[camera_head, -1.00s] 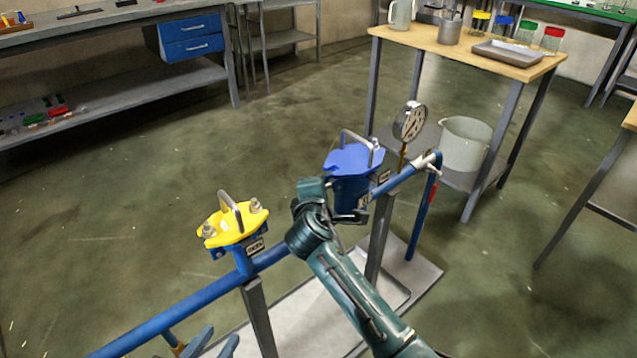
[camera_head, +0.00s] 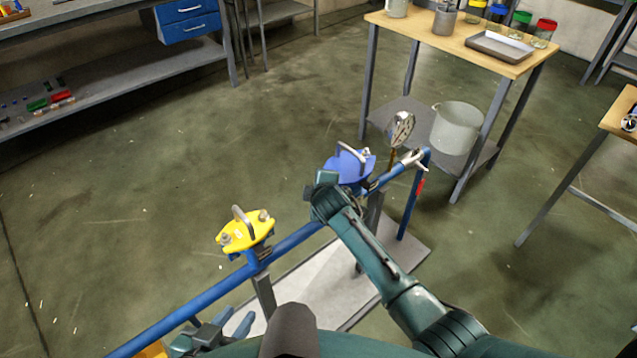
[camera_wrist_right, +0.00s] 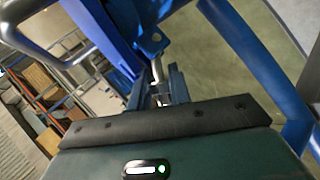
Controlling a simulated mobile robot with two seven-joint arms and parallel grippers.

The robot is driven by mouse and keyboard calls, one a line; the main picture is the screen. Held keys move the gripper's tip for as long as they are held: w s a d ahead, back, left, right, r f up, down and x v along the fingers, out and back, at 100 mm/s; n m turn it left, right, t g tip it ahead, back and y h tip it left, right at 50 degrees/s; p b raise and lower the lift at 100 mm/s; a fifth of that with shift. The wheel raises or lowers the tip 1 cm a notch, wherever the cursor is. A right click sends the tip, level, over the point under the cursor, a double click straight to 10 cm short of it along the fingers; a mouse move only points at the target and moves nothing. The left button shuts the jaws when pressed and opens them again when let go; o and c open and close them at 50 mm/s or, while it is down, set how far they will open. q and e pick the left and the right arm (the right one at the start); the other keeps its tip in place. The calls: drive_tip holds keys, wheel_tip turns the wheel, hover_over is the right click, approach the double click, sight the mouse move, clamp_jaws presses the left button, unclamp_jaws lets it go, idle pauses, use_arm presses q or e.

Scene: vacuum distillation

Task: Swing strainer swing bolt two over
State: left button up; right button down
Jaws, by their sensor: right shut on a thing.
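The blue-lidded strainer (camera_head: 355,164) sits on the blue pipe run (camera_head: 215,290); its lid has a metal handle. My right arm reaches it, with its gripper mostly hidden behind its wrist in the head view. In the right wrist view, my right gripper (camera_wrist_right: 160,92) is shut on a silver swing bolt (camera_wrist_right: 157,70) beside the blue lid (camera_wrist_right: 103,38). I cannot tell the bolt's number. A yellow-lidded strainer (camera_head: 238,236) stands further left on the pipe, with a handle and two knobs. My left gripper (camera_head: 236,318) is low at bottom left, fingers apart and empty, near the pipe.
The pipe stands on a pale base (camera_head: 415,249). A wooden-topped table (camera_head: 425,31) with jars and a tray, and a bucket (camera_head: 457,128) on its lower shelf, is behind. The floor at left is clear.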

drive_tip(key=shift+w+d+r, duration=0.1)
drive_tip(key=shift+d, duration=0.05)
drive_tip(key=c, duration=1.5)
unclamp_jaws()
drive_tip(key=shift+c, duration=0.2)
use_arm(q)
drive_tip(key=shift+r, duration=0.25)
use_arm(e)
drive_tip(key=shift+r, duration=0.1)
